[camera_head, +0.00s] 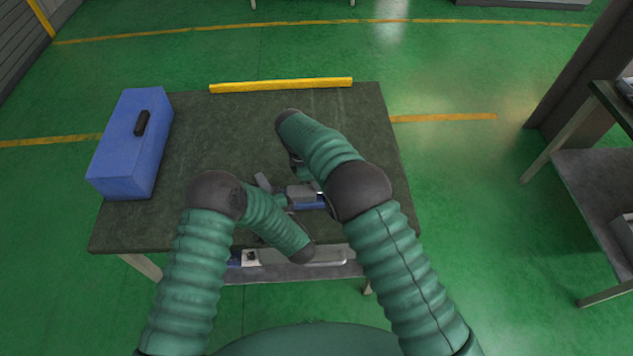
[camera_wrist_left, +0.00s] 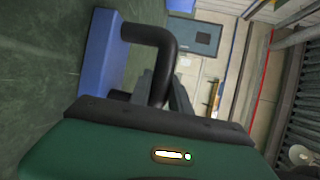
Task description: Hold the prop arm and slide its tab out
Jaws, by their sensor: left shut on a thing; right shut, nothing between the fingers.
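A small grey-and-blue device (camera_head: 307,197) sits near the table's front middle, between my two arms and partly covered by them. In the left wrist view a black bent bar (camera_wrist_left: 160,42), which looks like the prop arm, stands out from a blue body (camera_wrist_left: 100,55). My left gripper (camera_wrist_left: 163,88) is shut on this bar, with a grey finger on either side. In the head view it is mostly hidden at the device's left. My right gripper (camera_head: 298,172) is shut and empty just above the device, mostly hidden by its own arm. The tab cannot be made out.
The dark table (camera_head: 220,125) carries a blue toolbox (camera_head: 133,145) with a black handle at the left. A yellow bar (camera_head: 281,86) lies along the back edge. The back middle of the table is clear. A second table (camera_head: 595,170) stands apart at the right.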

